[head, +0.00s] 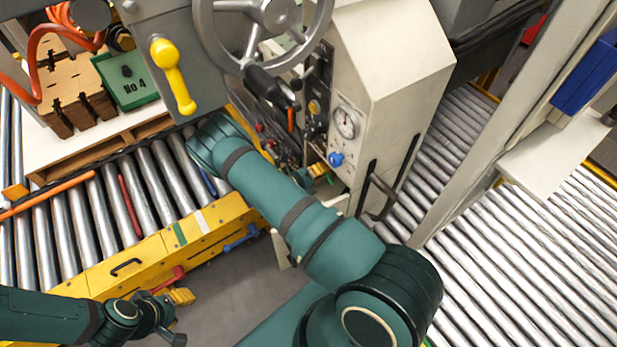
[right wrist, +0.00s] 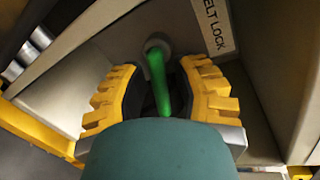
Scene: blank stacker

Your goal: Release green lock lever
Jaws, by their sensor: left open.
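The green lock lever (right wrist: 158,82) shows in the right wrist view, sticking out from a round grey pivot on a pale panel. My right gripper (right wrist: 160,88) has its two yellow ridged fingers on either side of the lever. The fingers stand apart, with a gap visible at least on the left; I cannot tell whether the right finger touches it. I cannot make out the lever in the head view. My left gripper (head: 178,302) is open and empty at the lower left.
A label reading "ELT LOCK" (right wrist: 216,25) is beside the lever. In the head view, a yellow-framed roller conveyor (head: 120,265) has red and blue handles. A handwheel (head: 262,25), a pale gauge cabinet (head: 385,75) and a yellow lever (head: 172,75) stand above. Another roller bed (head: 520,265) lies right.

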